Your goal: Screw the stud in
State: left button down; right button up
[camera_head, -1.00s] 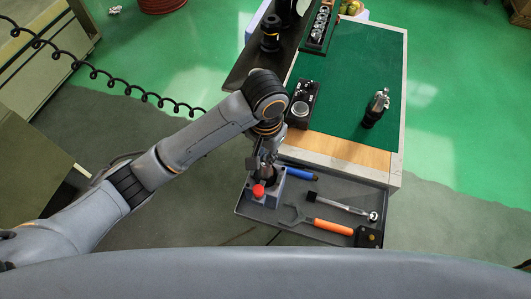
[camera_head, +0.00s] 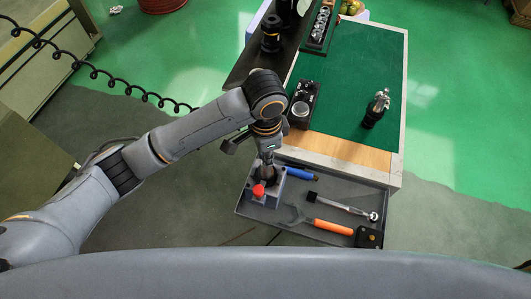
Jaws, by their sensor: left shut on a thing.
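My left gripper (camera_head: 267,158) points down over a grey-blue fixture block (camera_head: 278,194) at the left end of the open drawer. A dark tapered holder (camera_head: 267,175) stands in the block, directly under the fingertips. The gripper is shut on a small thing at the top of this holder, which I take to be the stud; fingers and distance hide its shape. A red knob (camera_head: 258,191) sits on the near side of the block. I cannot tell how deep the stud sits. My right gripper is not in view.
The drawer (camera_head: 275,233) also holds a blue-handled tool (camera_head: 303,174), a ratchet-like tool (camera_head: 342,207) and an orange-handled spanner (camera_head: 328,226). On the green cart top stand a black box (camera_head: 303,103) and a metal-tipped holder (camera_head: 376,108). Much of the green mat is clear.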

pick_arm(q)
jog(key=m, duration=0.4)
jog(key=shift+m, duration=0.5)
jog(key=m, duration=0.4)
jog(key=shift+m, duration=0.3)
jog(key=c, duration=1.3)
grip_release()
jog(key=shift+o, duration=0.2)
notch_tip(320, 180, up, 12)
